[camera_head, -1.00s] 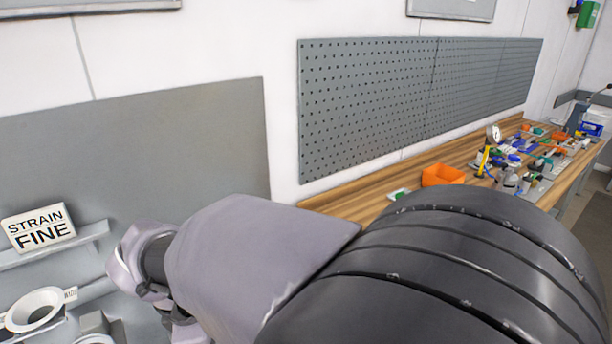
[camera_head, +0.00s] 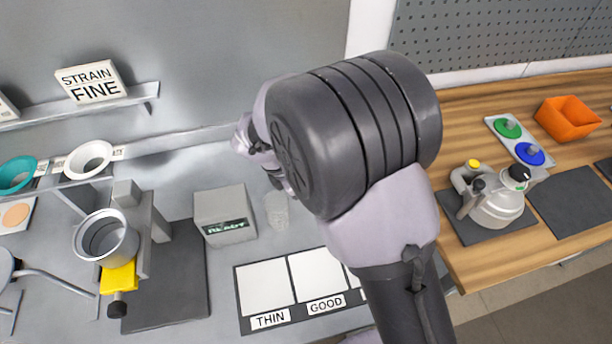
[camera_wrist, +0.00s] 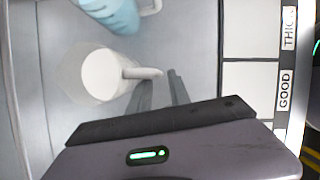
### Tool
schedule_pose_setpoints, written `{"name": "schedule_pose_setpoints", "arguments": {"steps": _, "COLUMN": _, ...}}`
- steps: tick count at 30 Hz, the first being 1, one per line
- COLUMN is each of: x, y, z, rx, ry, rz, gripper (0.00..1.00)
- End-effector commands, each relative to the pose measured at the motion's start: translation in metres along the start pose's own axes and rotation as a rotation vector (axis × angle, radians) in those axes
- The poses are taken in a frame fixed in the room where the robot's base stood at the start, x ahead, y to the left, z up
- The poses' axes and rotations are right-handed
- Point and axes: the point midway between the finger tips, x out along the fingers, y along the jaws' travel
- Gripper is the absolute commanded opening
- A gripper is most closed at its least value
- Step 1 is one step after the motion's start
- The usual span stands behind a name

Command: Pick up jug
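In the wrist view, a pale jug (camera_wrist: 103,77) with a handle sticking out to the right stands on the grey bench. A light-blue jug (camera_wrist: 118,12), also with a handle, is cut off by the top edge. I cannot tell which one the task means. My gripper (camera_wrist: 160,84) is open and empty. In the head view, a clear vessel (camera_head: 277,210) shows beside my arm, partly hidden.
A grey READY box (camera_head: 220,217) and a white panel labelled THIN and GOOD (camera_head: 265,288) are close by. A metal cup (camera_head: 105,238) on a stand is at left, below a shelf (camera_head: 145,92).

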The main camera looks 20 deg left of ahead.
Motion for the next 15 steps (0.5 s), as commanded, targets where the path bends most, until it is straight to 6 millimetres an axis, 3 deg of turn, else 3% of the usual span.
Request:
{"name": "schedule_pose_setpoints", "arguments": {"steps": 6, "x": 0.045, "y": 0.001, "z": -0.002, "rx": 0.000, "ry": 0.000, "rz": -0.004, "gripper": 0.23}}
{"name": "schedule_pose_setpoints", "arguments": {"steps": 12, "x": 0.045, "y": 0.002, "z": -0.001, "rx": 0.000, "ry": 0.000, "rz": -0.001, "gripper": 0.23}}
{"name": "schedule_pose_setpoints", "arguments": {"steps": 15, "x": 0.044, "y": 0.002, "z": -0.001, "rx": 0.000, "ry": 0.000, "rz": -0.001, "gripper": 0.06}}
